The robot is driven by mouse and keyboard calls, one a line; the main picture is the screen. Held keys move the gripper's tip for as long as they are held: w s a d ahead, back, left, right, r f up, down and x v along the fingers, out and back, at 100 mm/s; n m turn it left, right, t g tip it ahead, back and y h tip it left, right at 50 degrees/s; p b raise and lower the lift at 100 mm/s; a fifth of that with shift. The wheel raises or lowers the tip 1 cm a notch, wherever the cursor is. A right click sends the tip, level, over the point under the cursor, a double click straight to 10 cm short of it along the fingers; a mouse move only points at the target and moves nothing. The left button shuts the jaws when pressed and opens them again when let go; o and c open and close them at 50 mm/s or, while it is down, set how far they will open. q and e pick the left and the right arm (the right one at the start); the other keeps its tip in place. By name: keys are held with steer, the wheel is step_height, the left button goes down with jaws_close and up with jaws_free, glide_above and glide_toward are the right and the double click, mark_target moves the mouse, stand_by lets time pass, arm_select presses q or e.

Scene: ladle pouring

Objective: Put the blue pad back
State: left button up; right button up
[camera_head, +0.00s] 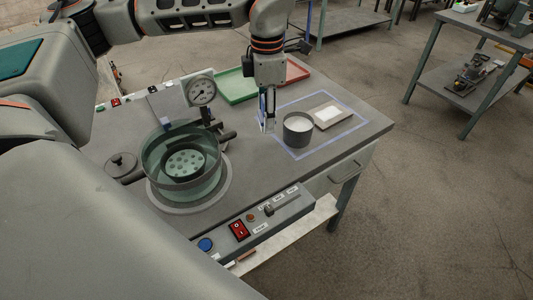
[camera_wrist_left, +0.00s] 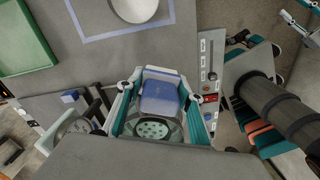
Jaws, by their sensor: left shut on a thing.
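My left gripper (camera_head: 268,126) points down over the table at the left edge of a blue square outline (camera_head: 352,130). It is shut on the blue pad (camera_wrist_left: 160,98), which shows between its fingers in the left wrist view. In the head view only a thin bluish strip of the pad (camera_head: 262,104) shows beside the fingers. I cannot tell whether the pad touches the table. The glass pot (camera_head: 155,172) with a perforated dark insert stands on a round plate to the left. My right gripper is not in view.
A grey cup of white contents (camera_head: 298,128) and a beige tray with a white block (camera_head: 330,115) stand inside the outline. A green tray (camera_head: 235,86) and a red tray (camera_head: 296,70) lie behind. A gauge (camera_head: 201,91) stands behind the pot. The table's right front corner is clear.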

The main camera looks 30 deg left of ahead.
mark_target(267, 161)
arm_select(q)
step_height(267, 161, down, 13)
steer(key=shift+b, duration=0.55)
steer(key=shift+f, duration=0.15)
steer(key=o, duration=1)
step_height(267, 161, up, 12)
steer(key=shift+r+p, duration=0.2)
steer(key=shift+p, duration=0.35)
steer(key=shift+s+f, duration=0.1)
steer(key=shift+s, duration=0.05)
